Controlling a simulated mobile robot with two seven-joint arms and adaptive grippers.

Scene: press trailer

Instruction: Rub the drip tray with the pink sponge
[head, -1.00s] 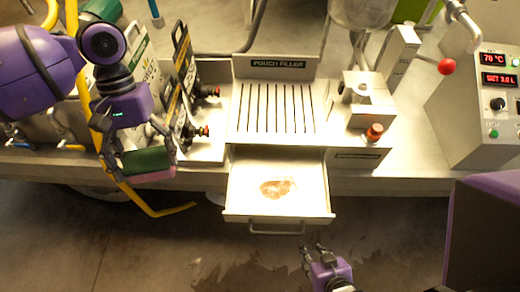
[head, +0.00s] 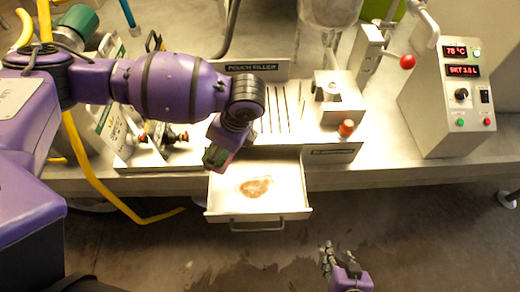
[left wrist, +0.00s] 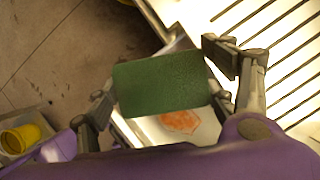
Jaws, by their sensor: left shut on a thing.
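The drip tray (head: 290,207) is a pale drawer pulled out below the pouch filler, with a brown stain (head: 255,188) on its floor. My left gripper (head: 222,152) is shut on the sponge (head: 214,158), above the tray's back left part. In the left wrist view the sponge (left wrist: 160,82) shows its green face between the fingers; its pink side is hidden. The stain (left wrist: 180,122) shows past its edge, and whether the sponge touches the tray I cannot tell. My right gripper (head: 327,252) is open and empty, low in front of the tray, to its right.
The slotted pouch filler top (head: 285,108) is behind the tray, partly hidden by my left arm. A yellow hose (head: 100,190) hangs at the left. A control box (head: 450,100) stands at the right. The floor in front is clear.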

